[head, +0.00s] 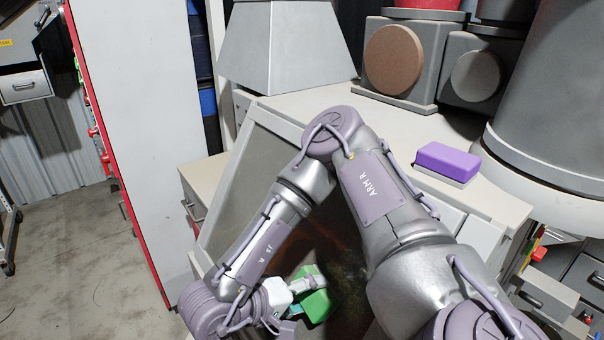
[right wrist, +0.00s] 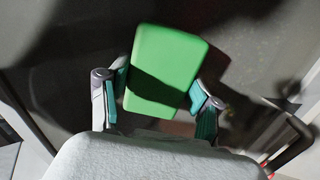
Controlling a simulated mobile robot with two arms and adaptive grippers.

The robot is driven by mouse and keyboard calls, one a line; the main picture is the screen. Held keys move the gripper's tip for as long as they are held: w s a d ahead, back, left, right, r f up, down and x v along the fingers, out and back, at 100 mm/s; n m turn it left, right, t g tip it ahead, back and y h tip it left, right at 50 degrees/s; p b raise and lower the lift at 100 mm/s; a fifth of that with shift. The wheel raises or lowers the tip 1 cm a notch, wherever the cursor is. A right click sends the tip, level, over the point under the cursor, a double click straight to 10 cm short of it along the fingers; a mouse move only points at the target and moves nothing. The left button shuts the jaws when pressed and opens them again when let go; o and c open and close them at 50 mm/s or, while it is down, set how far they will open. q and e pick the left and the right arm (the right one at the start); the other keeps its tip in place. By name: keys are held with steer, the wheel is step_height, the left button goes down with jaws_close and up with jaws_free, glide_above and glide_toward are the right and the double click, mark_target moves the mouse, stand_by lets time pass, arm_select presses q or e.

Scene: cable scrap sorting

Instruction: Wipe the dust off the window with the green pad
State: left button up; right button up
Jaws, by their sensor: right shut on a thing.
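The green pad (head: 319,303) is in my right gripper (head: 299,296), low in the middle of the head view. In the right wrist view the pad (right wrist: 172,52) sits between the two teal-lined fingers of the gripper (right wrist: 160,92), which is shut on its sides. The window (head: 238,178) is a dull grey pane in a pale frame, leaning below the worktop; my right arm hides much of it. The pane (right wrist: 85,45) also shows behind the pad in the right wrist view. I cannot tell whether the pad touches it. My left gripper is not in view.
A purple block (head: 447,163) lies on the pale worktop (head: 290,100) at the right. Grey speaker-like boxes (head: 410,58) and a large grey cylinder (head: 550,90) stand behind. A tall white panel (head: 130,110) with a red edge stands left. The floor (head: 60,240) there is mostly clear.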

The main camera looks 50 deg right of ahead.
steer(key=shift+s+a, duration=0.2)
steer(key=shift+s, duration=0.9)
steer(key=shift+d+r, duration=0.4)
steer(key=shift+r, duration=0.4)
steer(key=shift+s+d+r, duration=0.1)
steer(key=shift+d+r, duration=0.15)
steer(key=shift+r, duration=0.2)
steer(key=shift+w+d, duration=0.8)
steer(key=shift+w, duration=2.6)
steer(key=shift+w+d, duration=0.85)
steer(key=shift+w, duration=2.5)
steer(key=shift+w+d, duration=0.8)
steer(key=shift+w, duration=2.6)
steer(key=shift+s+d+r, duration=0.1)
steer(key=shift+d+r, duration=0.25)
steer(key=shift+r, duration=0.2)
steer(key=shift+s+d+r, duration=0.1)
steer(key=shift+d+r, duration=0.2)
steer(key=shift+r, duration=0.35)
steer(key=shift+s+a, duration=0.8)
steer(key=shift+s, duration=2.6)
steer(key=shift+s+a, duration=0.8)
steer(key=shift+s, duration=2.55)
steer(key=shift+s+a, duration=0.8)
steer(key=shift+s, duration=2.6)
